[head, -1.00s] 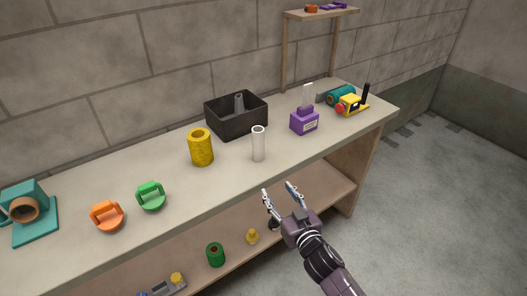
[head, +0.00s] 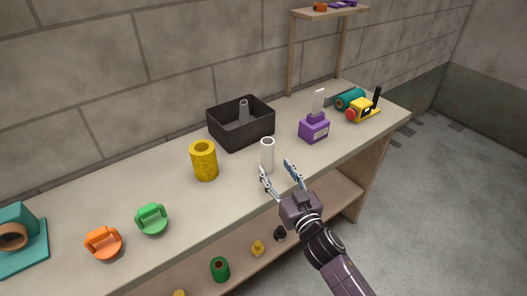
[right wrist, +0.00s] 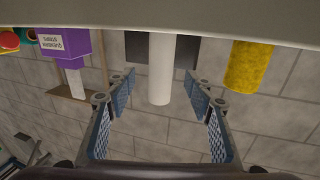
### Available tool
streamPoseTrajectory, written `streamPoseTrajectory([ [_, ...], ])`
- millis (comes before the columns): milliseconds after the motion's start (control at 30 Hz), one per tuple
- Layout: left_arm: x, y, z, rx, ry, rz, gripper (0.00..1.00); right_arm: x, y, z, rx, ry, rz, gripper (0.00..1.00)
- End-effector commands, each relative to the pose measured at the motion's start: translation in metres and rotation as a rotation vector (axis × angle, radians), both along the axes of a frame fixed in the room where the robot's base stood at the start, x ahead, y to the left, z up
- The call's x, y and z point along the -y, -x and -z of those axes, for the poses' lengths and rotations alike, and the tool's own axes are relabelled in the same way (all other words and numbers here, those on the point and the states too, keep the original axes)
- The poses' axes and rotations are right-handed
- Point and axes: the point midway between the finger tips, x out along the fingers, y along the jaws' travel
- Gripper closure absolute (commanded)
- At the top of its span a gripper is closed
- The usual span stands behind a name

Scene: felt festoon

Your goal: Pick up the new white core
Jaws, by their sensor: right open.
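The white core (head: 267,153) is a slim, hollow white tube standing upright on the bench top near its front edge. My right gripper (head: 277,168) is open and empty in front of it, and one fingertip overlaps the tube's lower part in the head view. In the right wrist view, which looks upside down, the white core (right wrist: 162,75) appears centred between the two spread fingers of the right gripper (right wrist: 159,88). Whether the fingertips reach past its near side is hard to tell. My left gripper is not in view.
A yellow roll (head: 204,162) stands left of the core. A dark bin (head: 227,130) with a grey tube (head: 243,110) is behind it. A purple block (head: 314,129) stands to the right. Green (head: 152,220) and orange (head: 103,244) pieces lie further left. A shelf runs below the bench top.

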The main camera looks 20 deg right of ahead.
Motion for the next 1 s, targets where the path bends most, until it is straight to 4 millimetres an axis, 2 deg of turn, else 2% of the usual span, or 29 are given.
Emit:
streamPoseTrajectory([
  [133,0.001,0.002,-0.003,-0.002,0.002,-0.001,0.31,-0.002,-0.017,-0.001,0.001,0.0,0.0,0.52],
  [400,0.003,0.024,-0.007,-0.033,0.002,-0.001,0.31,-0.006,-0.049,0.002,0.0,-0.001,0.0,0.52],
  [600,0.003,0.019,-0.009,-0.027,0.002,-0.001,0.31,-0.008,-0.07,0.004,0.0,0.0,-0.001,0.52],
  [867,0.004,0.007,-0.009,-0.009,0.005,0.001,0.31,-0.008,-0.072,0.005,0.0,-0.001,-0.001,0.52],
  [1000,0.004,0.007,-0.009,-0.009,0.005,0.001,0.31,-0.008,-0.072,0.005,0.0,-0.001,-0.001,0.66],
])
